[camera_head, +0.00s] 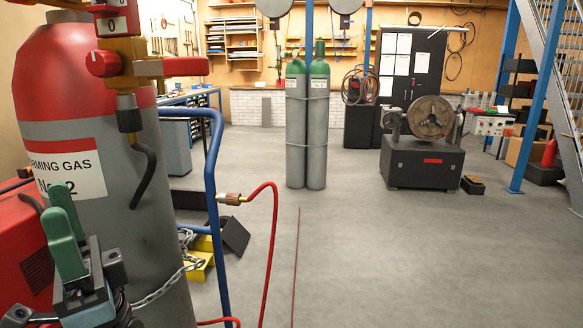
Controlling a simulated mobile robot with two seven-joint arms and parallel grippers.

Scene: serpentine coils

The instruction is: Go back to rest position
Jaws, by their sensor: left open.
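My left gripper (65,228) shows at the lower left, with green fingers pointing up, and is open with nothing seen between them. It is in front of the large grey and red gas cylinder (150,225) labelled "FORMING GAS". A regulator valve with red knobs (103,63) sits on top of the cylinder, with a short black hose hanging from its brass outlet. A red hose (274,225) with a brass fitting (232,198) at its end stands to the right of a blue frame. My right gripper is not in view.
A blue cart frame (212,190) and a chain (165,285) are beside the cylinder. Two green-topped cylinders (307,140) stand further back. A machine with a round wheel (428,118) is at the right, near a blue metal staircase (560,60). The middle grey floor is mostly clear.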

